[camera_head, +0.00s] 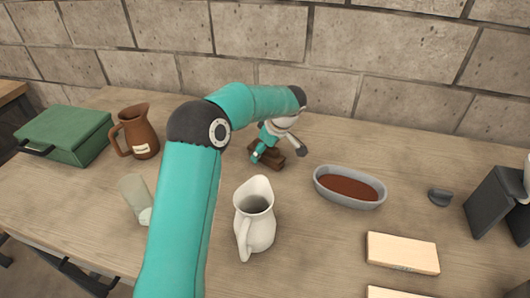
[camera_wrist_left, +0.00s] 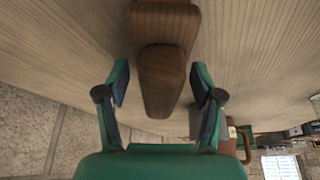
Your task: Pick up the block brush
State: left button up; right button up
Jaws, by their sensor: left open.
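The block brush (camera_head: 272,158) is a dark brown wooden piece on the table near the back wall, partly hidden by my left gripper. In the left wrist view the brush (camera_wrist_left: 163,85) shows a raised grip on a wider block, between the two fingers and extending past their tips. My left gripper (camera_head: 278,153) is open over the brush, with one finger on each side. In the left wrist view a gap shows between each finger and the wood. My right gripper is not in view.
A white jug (camera_head: 257,222) and a grey dish of brown contents (camera_head: 349,200) stand nearby. A brown pitcher (camera_head: 140,130), a green case (camera_head: 65,136) and a pale glass (camera_head: 134,194) are left. Wooden blocks (camera_head: 402,253) and a black stand (camera_head: 490,205) are right.

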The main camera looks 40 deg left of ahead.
pick_arm(q)
grip_shut()
dwell(0.3)
jog(key=shift+r, duration=0.1)
notch_tip(320, 180, up, 10)
jog(key=shift+f, duration=0.1)
dwell(0.4)
jog(key=c, duration=0.8)
grip_release()
jog(key=c, duration=0.3)
